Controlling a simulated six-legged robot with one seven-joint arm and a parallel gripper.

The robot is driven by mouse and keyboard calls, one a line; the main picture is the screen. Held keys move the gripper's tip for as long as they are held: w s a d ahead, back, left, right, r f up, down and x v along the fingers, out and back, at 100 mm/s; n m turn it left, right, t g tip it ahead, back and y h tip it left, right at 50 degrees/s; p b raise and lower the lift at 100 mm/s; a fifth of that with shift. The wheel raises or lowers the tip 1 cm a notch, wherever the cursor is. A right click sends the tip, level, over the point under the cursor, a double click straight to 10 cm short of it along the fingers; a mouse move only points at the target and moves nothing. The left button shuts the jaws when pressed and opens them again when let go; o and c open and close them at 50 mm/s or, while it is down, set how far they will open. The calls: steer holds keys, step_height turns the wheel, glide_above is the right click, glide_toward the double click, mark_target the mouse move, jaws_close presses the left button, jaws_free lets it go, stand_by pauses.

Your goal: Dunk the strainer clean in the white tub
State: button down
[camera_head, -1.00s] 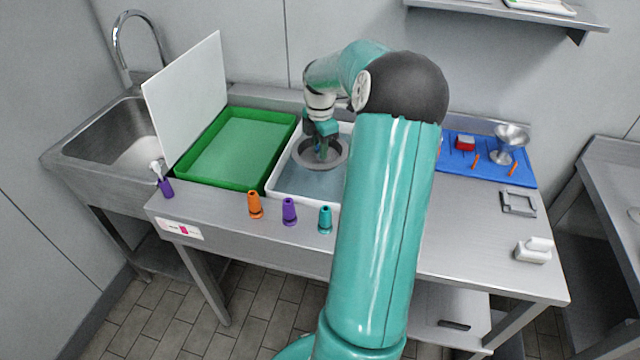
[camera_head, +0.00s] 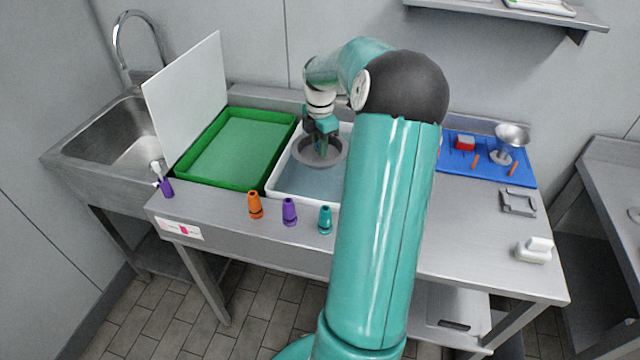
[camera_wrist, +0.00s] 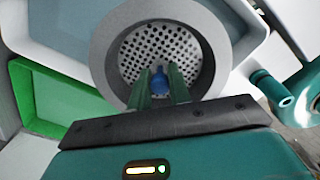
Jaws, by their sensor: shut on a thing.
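The strainer (camera_head: 334,150) is a grey ring-shaped bowl. In the wrist view its perforated bottom (camera_wrist: 183,48) faces the camera inside a wide grey rim. My gripper (camera_head: 322,147) is over the strainer, and its green fingers (camera_wrist: 160,88) are shut on a small blue part at the strainer's middle. The white tub (camera_head: 281,193) holds greyish-blue water and lies under the strainer. My arm hides the tub's right side. I cannot tell whether the strainer's underside touches the water.
A green tray (camera_head: 236,150) stands left of the tub, beside an upright white board (camera_head: 188,98) and a sink (camera_head: 110,135). A blue mat (camera_head: 485,172) with a metal funnel (camera_head: 511,137) lies right.

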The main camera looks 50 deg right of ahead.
steer(key=shift+r, duration=2.05)
